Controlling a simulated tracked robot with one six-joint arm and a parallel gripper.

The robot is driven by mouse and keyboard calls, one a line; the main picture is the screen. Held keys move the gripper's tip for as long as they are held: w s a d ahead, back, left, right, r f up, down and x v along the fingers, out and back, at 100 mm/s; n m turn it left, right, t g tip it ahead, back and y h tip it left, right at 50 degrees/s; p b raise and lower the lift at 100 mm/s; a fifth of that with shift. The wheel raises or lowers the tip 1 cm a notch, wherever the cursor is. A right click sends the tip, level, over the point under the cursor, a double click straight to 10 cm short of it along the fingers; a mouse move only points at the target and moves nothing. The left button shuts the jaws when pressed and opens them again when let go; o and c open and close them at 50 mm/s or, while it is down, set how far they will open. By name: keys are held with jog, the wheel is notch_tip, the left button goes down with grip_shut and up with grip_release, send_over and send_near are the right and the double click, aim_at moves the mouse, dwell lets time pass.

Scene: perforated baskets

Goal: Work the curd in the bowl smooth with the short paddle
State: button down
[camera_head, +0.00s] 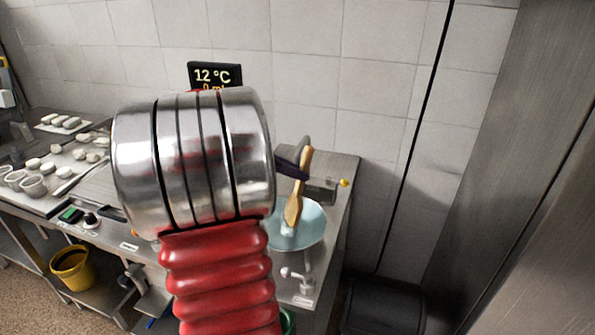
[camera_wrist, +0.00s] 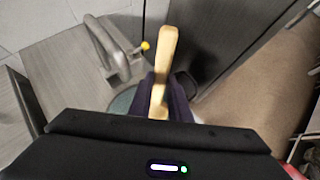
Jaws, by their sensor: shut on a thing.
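The short wooden paddle (camera_head: 295,205) stands tilted over the pale blue bowl (camera_head: 312,228) in the head view. My gripper (camera_head: 303,160) is shut on the upper part of the paddle's handle. The paddle's lower end reaches into the bowl, by a small white patch that looks like curd (camera_head: 287,231); whether they touch I cannot tell. In the wrist view the paddle handle (camera_wrist: 163,60) stands up between the dark fingers of my gripper (camera_wrist: 160,95). There only a sliver of the bowl (camera_wrist: 122,101) shows; its contents are hidden.
A steel bench with perforated baskets (camera_head: 32,186) and several white pieces lies left. A yellow bucket (camera_head: 72,268) sits on the lower shelf. A small tap (camera_head: 296,274) stands in front of the bowl. A display (camera_head: 215,75) is behind, and a steel panel (camera_head: 490,130) rises right.

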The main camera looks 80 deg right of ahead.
jog(key=shift+w+d, duration=0.45)
jog(key=shift+d, duration=0.05)
jog(key=shift+s+a+r, duration=0.1)
jog(key=shift+s, duration=0.05)
jog(key=shift+s+a+f, duration=0.2)
jog(key=shift+s+a, duration=0.35)
jog(key=shift+a, duration=0.15)
dwell(0.5)
jog(key=shift+w+d, duration=0.1)
jog(key=shift+w+d+r, duration=0.15)
jog(key=shift+w+d, duration=0.4)
jog(key=shift+d, duration=0.1)
jog(key=shift+s+a, duration=0.1)
jog(key=shift+s+a, duration=0.35)
jog(key=shift+a, duration=0.05)
dwell(0.3)
